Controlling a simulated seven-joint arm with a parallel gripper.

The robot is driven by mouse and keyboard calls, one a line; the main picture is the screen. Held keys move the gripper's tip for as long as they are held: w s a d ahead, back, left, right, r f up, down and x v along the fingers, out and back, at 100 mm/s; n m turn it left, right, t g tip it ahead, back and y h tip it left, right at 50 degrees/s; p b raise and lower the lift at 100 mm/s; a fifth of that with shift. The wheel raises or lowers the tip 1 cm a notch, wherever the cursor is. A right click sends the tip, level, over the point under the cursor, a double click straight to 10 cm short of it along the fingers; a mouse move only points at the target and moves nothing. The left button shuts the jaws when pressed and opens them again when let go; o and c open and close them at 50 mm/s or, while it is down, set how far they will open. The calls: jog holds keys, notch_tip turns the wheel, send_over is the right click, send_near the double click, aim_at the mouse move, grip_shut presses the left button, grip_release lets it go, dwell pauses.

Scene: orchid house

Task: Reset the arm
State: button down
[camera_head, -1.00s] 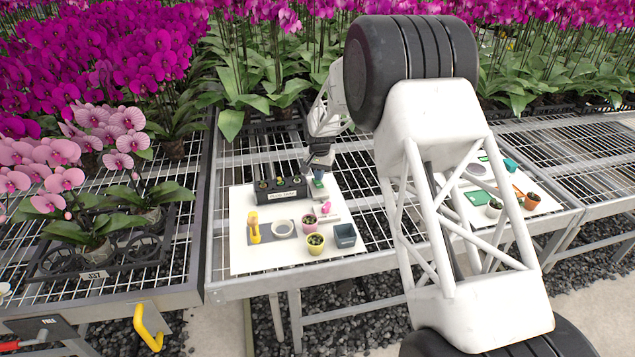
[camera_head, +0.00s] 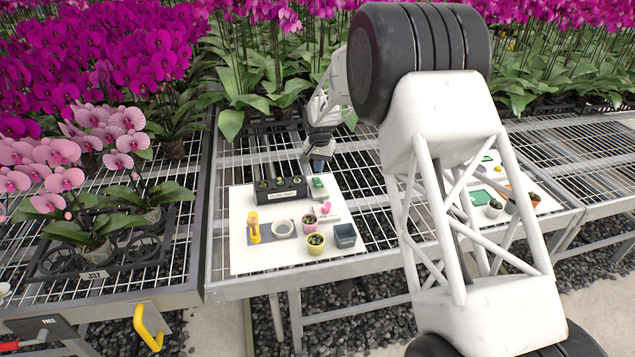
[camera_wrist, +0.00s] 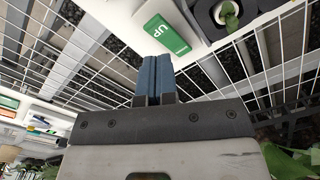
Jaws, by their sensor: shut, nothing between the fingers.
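My gripper (camera_head: 318,165) hangs above the back of the white work mat (camera_head: 250,262), just behind the plant tray. Its two blue fingers are together and empty in the wrist view (camera_wrist: 155,62). A green and white block (camera_head: 319,186) stands close beyond the fingertips, at the right end of the black plant tray (camera_head: 283,195). The block also shows in the wrist view (camera_wrist: 168,36), with "UP" on its green face, apart from the fingers. My arm's large white links cover part of the bench on the right.
Tall magenta orchids (camera_head: 130,50) crowd the left and back.

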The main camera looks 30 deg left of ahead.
jog(key=shift+d, duration=0.1)
jog(key=s+d+r, duration=0.1)
jog(key=d+r, duration=0.6)
jog(key=d, duration=0.4)
jog(key=s+d+r+m+t, duration=0.1)
jog(key=s+d+r, duration=0.1)
jog(key=d+r, duration=0.65)
jog(key=s+d+r, duration=0.1)
jog(key=d+r, duration=0.5)
jog(key=d, duration=0.7)
jog(key=s+d+r+m, duration=0.1)
jog(key=s+d+r, duration=0.2)
jog(key=s+d, duration=0.45)
jog(key=s+d+r, duration=0.4)
jog(key=d, duration=0.7)
jog(key=s+d+f, duration=0.1)
jog(key=s+d, duration=0.5)
jog(key=s, duration=0.3)
jog(key=s+d+f+t, duration=0.1)
jog(key=s+d, duration=0.5)
jog(key=s, duration=0.4)
jog(key=s+d+f+m, duration=0.1)
jog(key=s+d, duration=0.5)
jog(key=s, duration=0.3)
jog(key=shift+s+t, duration=0.3)
jog(key=shift+s, duration=0.05)
jog(key=shift+w+a, duration=0.1)
jog(key=shift+w, duration=0.05)
